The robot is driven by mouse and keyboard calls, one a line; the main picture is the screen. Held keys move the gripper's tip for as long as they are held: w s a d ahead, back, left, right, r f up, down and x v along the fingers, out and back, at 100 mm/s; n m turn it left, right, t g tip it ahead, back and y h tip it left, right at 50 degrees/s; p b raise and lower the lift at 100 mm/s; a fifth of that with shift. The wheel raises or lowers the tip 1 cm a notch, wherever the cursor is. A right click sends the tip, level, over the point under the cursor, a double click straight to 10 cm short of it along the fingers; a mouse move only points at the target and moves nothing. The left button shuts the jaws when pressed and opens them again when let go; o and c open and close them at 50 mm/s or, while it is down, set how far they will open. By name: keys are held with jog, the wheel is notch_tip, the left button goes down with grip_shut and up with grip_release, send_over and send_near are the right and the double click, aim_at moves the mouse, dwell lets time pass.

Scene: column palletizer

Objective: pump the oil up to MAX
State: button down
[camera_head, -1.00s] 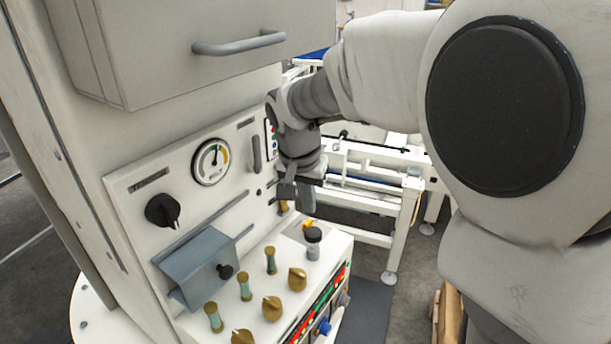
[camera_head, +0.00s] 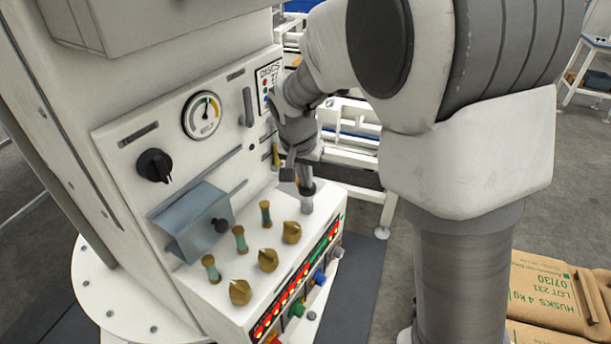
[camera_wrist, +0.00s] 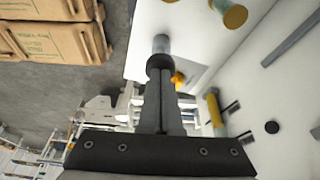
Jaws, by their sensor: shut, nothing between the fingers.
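The oil pump looks to be the short grey cylinder (camera_head: 306,202) on the right end of the panel's ledge. In the wrist view its grey body (camera_wrist: 160,43) ends in a black knob (camera_wrist: 160,62). My gripper (camera_head: 305,182) is shut and empty, with its fingertips (camera_wrist: 160,74) right at the knob; I cannot tell whether they touch it. A yellow-filled tube (camera_head: 276,155), perhaps the oil level glass, stands on the panel left of my gripper; it also shows in the wrist view (camera_wrist: 214,112). No MAX mark is readable.
The ledge also carries several brass knobs (camera_head: 268,259) and green-banded pegs (camera_head: 240,238). A blue-grey box (camera_head: 195,222), a black dial (camera_head: 154,165) and a round gauge (camera_head: 202,115) are on the panel. Brown sacks (camera_head: 555,295) lie at the lower right.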

aim_at(306, 189)
jog(key=shift+s+f+b, duration=0.15)
jog(key=shift+f+b, duration=1)
jog(key=shift+f, duration=0.4)
